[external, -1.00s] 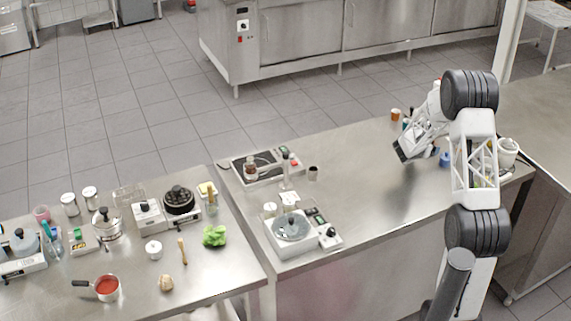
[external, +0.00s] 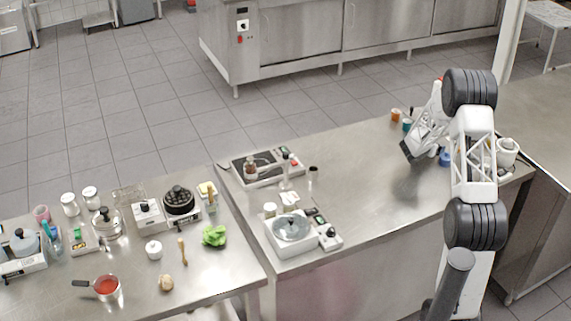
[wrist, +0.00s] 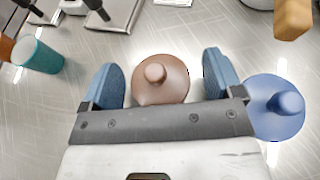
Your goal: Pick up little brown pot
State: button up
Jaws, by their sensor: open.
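The little brown pot (wrist: 150,92), round with a knob on its lid, shows in the wrist view. It sits between the two blue fingers of my gripper (wrist: 164,76), which stand apart with a gap on each side of it. Its near edge is hidden by the gripper's grey bar. In the external view my gripper (external: 407,151) hangs low over the far right part of the steel counter, and I cannot make out the brown pot there.
A blue lidded pot (wrist: 270,118) stands close beside the right finger; it also shows in the external view (external: 445,157). A teal cup (wrist: 39,57) stands at the left, and an orange-tan object (wrist: 293,18) at the upper right. The counter's middle (external: 375,190) is clear.

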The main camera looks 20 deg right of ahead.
grip_shut()
dwell(0.6)
jog(key=shift+r, duration=0.15)
jog(key=shift+r, duration=1.25)
jog(key=s+a, duration=0.3)
jog(key=s, duration=0.1)
jog(key=s+a+r, duration=0.1)
jog(key=s+a, duration=0.1)
jog(key=s, duration=0.3)
jog(key=s+a+r, duration=0.1)
jog(key=s+a, duration=0.2)
jog(key=s, duration=0.1)
jog(key=shift+s+a+r, duration=0.1)
jog(key=shift+s+a, duration=0.1)
jog(key=shift+a, duration=0.15)
